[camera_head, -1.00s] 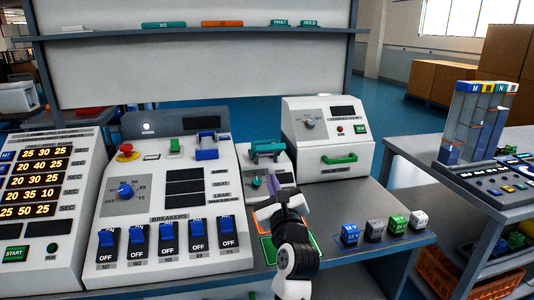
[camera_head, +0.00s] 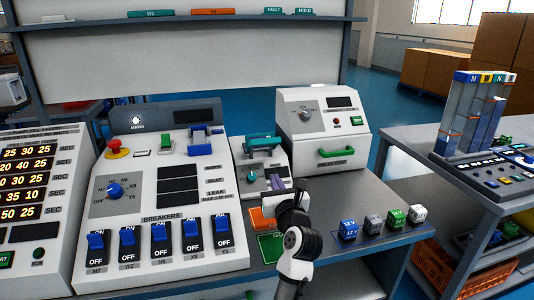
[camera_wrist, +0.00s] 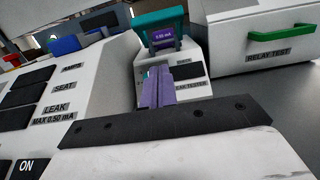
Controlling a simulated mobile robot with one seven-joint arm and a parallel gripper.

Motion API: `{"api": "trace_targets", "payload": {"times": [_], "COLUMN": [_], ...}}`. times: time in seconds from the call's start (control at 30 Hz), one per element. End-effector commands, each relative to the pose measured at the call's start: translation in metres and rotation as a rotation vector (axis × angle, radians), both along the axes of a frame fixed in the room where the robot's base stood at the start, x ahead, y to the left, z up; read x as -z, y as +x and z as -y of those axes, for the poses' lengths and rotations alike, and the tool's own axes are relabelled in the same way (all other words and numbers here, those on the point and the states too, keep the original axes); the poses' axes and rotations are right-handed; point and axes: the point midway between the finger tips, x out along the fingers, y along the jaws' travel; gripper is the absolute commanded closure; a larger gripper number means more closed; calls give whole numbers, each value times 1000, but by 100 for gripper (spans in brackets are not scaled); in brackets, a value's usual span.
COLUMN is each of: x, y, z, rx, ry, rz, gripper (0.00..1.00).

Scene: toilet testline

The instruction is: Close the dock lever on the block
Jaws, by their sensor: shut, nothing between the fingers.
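The leak tester (camera_head: 258,158), a small white unit, stands between the breaker panel and the relay tester.
The breaker panel (camera_head: 160,205) is on the left, the relay tester (camera_head: 325,130) with a green handle on the right. Several small cubes (camera_head: 373,225) line the front right. An orange pad (camera_head: 261,219) and a green pad (camera_head: 270,247) lie beside my arm.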

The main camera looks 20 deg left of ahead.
Motion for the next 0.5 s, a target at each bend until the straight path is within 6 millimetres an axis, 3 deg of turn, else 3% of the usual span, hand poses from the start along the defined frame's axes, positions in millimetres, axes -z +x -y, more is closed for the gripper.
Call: {"api": "trace_targets", "payload": {"times": [0.3,0.5], "x": [-9,-29], "y": [56,74], "z": [-38,-50], "rx": [-1,0], "ry": [2,1], "rz": [0,1], "gripper": [100,100]}}
